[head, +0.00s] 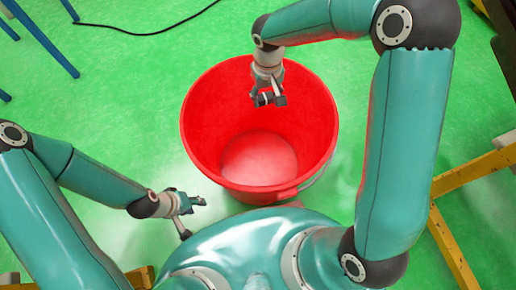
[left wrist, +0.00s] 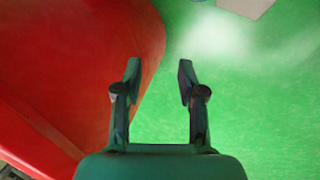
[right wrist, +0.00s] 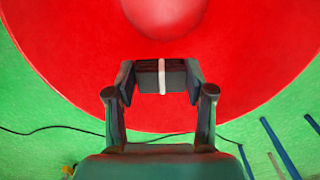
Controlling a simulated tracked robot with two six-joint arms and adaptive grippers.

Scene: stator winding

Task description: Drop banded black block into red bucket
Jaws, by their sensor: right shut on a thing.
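The red bucket (head: 205,125) stands on the green floor in front of me and is open at the top. My right gripper (head: 267,99) is over the bucket's opening, toward its far side in the head view. It is shut on the banded black block (right wrist: 151,77), a dark block with a white band around its middle. In the right wrist view the block sits between the two fingertips, with the red bucket wall (right wrist: 240,60) behind it. My left gripper (left wrist: 157,80) is open and empty. In the head view the left gripper (head: 190,208) is left of the bucket, near its lower side.
A black cable (head: 150,32) lies on the floor at the back. Blue legs (head: 45,40) stand at the upper left. A yellow frame (head: 470,172) stands at the right. The green floor left of the bucket is largely clear.

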